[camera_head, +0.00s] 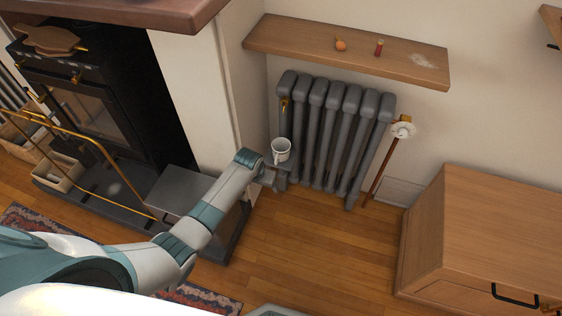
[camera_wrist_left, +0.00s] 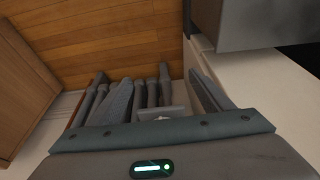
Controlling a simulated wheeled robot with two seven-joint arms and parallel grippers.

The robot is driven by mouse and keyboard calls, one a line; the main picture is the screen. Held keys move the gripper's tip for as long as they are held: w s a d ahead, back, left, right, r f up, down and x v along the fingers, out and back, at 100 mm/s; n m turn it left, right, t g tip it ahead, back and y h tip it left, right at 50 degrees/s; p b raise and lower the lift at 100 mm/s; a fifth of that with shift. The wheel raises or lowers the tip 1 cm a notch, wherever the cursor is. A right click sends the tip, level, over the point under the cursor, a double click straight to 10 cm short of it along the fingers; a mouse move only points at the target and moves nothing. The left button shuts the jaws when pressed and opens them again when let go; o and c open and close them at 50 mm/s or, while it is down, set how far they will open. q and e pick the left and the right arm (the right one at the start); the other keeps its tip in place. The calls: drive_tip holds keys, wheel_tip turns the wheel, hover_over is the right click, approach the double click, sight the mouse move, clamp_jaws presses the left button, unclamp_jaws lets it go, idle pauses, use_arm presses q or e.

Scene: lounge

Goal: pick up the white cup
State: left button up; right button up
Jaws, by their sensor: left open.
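The white cup (camera_head: 281,149) is upright in the head view, close in front of the left end of the radiator, with its handle towards the left. My left gripper (camera_head: 279,174) is at the cup, at its lower side in the picture; I cannot tell whether it touches it. In the left wrist view the two fingers of my left gripper (camera_wrist_left: 163,90) stand apart. A small pale patch shows low between them; I cannot tell whether it is part of the cup. What bears the cup is largely hidden. My right gripper is not in view.
The grey radiator (camera_head: 335,130) stands against the wall behind the cup, with a wooden shelf (camera_head: 300,38) above it. A black stove (camera_head: 95,95) is to the left. A wooden cabinet (camera_head: 490,235) is to the right. The wooden floor (camera_head: 320,245) between is clear.

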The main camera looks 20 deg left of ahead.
sight(278, 156)
use_arm(q)
drive_tip(key=w+r+b, duration=0.3)
drive_tip(key=w+r, duration=0.1)
drive_tip(key=r, duration=0.5)
drive_tip(key=w+d+r+t+b, duration=0.1)
drive_tip(key=w+r+b, duration=0.3)
drive_tip(key=r, duration=0.4)
drive_tip(key=shift+w+d+r, duration=0.25)
drive_tip(key=shift+w+r, duration=0.15)
drive_tip(key=shift+w, duration=0.35)
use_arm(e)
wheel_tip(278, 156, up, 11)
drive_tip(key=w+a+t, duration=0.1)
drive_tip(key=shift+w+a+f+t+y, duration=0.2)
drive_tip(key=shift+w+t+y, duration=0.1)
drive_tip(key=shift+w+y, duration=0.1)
use_arm(q)
drive_tip(key=shift+f, duration=0.1)
